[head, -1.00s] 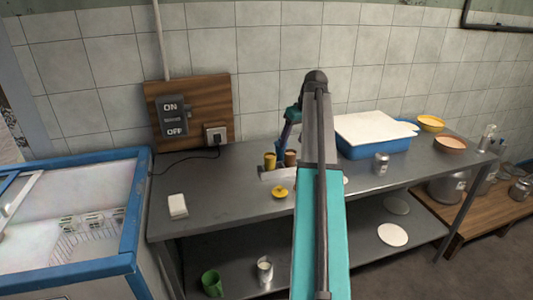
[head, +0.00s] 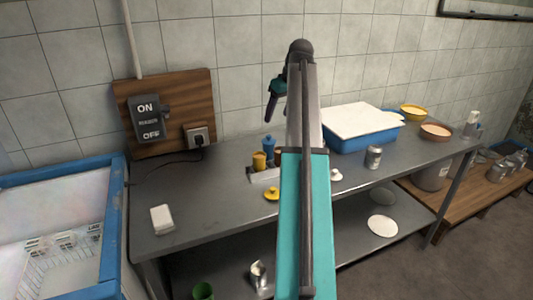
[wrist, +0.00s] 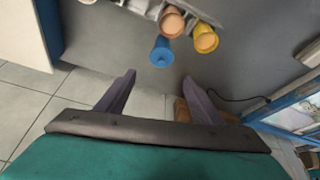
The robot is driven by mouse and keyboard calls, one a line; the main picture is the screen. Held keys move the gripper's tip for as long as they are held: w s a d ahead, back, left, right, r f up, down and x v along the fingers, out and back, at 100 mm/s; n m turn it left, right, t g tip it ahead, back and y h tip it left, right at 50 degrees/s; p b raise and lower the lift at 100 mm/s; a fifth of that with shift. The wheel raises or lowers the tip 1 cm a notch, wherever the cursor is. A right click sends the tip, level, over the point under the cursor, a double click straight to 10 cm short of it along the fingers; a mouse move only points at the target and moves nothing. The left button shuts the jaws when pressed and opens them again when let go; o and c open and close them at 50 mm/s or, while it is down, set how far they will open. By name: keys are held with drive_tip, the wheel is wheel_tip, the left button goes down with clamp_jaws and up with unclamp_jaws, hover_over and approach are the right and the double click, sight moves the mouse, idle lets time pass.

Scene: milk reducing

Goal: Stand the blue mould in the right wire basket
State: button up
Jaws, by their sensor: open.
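In the wrist view the blue mould (wrist: 161,52) lies just beyond the gap between the fingertips of my open, empty gripper (wrist: 160,80). Wire baskets (head: 65,255) are in the blue-rimmed freezer at the left; the right one is not clearly told apart.
An orange-brown mould (wrist: 172,24) is beside the yellow one. A blue tub (head: 360,138) with a white cover and a can (head: 374,157) are to the right. A switch board (head: 165,112) is on the wall.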

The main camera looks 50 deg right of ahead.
sight(269, 136)
drive_tip(key=shift+p+x, duration=0.4)
drive_tip(key=shift+x, duration=3.9)
drive_tip(key=shift+p+x, duration=0.6)
drive_tip(key=shift+x, duration=2)
drive_tip(key=shift+a, duration=0.15)
drive_tip(key=shift+w+r, duration=0.1)
drive_tip(key=c, duration=1.5)
